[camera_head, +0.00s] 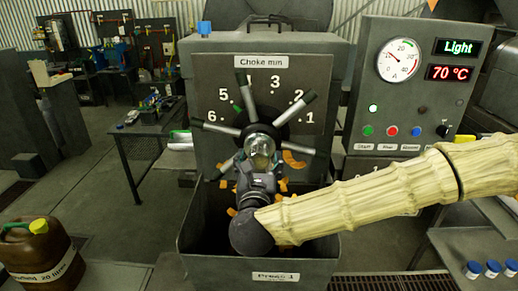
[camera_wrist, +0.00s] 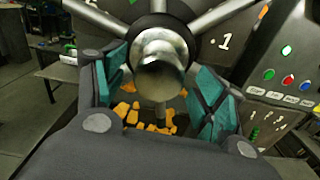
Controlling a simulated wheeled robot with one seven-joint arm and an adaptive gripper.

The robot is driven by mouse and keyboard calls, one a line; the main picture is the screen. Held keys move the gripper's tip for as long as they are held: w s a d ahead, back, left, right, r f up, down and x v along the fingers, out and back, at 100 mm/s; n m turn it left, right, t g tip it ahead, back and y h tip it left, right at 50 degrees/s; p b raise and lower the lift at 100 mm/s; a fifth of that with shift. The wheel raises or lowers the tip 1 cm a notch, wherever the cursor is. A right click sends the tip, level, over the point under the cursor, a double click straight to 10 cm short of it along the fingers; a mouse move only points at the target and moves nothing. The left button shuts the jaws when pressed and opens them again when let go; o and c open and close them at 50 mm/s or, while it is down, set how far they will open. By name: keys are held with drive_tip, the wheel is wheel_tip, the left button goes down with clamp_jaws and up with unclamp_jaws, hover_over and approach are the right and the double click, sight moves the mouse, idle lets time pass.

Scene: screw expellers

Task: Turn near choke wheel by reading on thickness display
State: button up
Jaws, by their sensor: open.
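The choke wheel (camera_head: 241,79) of Press 1 has several metal spokes with dark grips. It stands before a dial plate (camera_head: 220,78) titled "Choke mm" with numbers; 1, 2, 3, 5 and 6 are readable. A small green mark shows near 5. The round metal hub (camera_wrist: 160,70) fills the top middle of the wrist view. My gripper (camera_head: 261,160) is in front of the hub, with its open teal-padded fingers (camera_wrist: 162,100) on either side of it. Contact cannot be told. The upper display (camera_head: 459,47) reads "Light" in green.
Below it, another display (camera_head: 450,72) reads 70 °C beside a round gauge (camera_head: 400,60). A brown canister (camera_head: 40,250) stands left; blue-capped jars (camera_head: 492,268) stand at lower right.

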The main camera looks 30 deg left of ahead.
sight(260, 145)
drive_tip(key=shift+p+x, duration=0.6)
drive_tip(key=shift+x, duration=1.35)
drive_tip(key=c, duration=1.5)
drive_tip(key=shift+o, duration=0.2)
drive_tip(key=shift+f, duration=0.1)
